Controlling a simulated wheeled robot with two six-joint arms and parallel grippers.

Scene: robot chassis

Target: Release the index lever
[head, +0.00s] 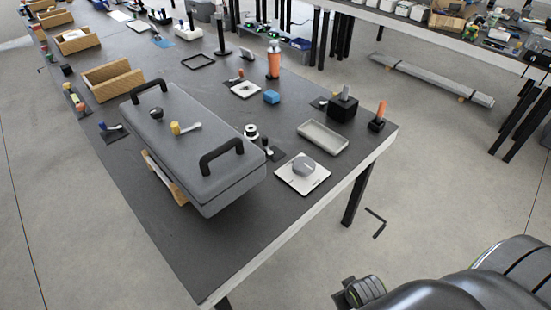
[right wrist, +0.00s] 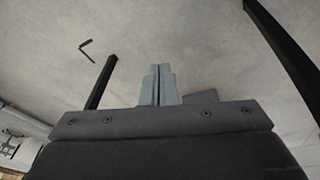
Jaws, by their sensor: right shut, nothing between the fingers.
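A grey case (head: 165,160) with two black handles lies on the dark table (head: 245,250). On its lid is a small lever (head: 187,127) with a yellow end and a pale arm, which may be the index lever. A black round knob (head: 157,113) sits beside it on the lid. My right gripper (right wrist: 160,84) is shut and empty in the right wrist view, above bare floor. It is off the table, well away from the case. My left gripper is not in view.
A wooden support (head: 165,180) shows under the case. Right of the case are a white plate (head: 285,172) bearing a grey block, a shallow grey tray (head: 323,138) and a black block (head: 342,107). The table's front corner is clear.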

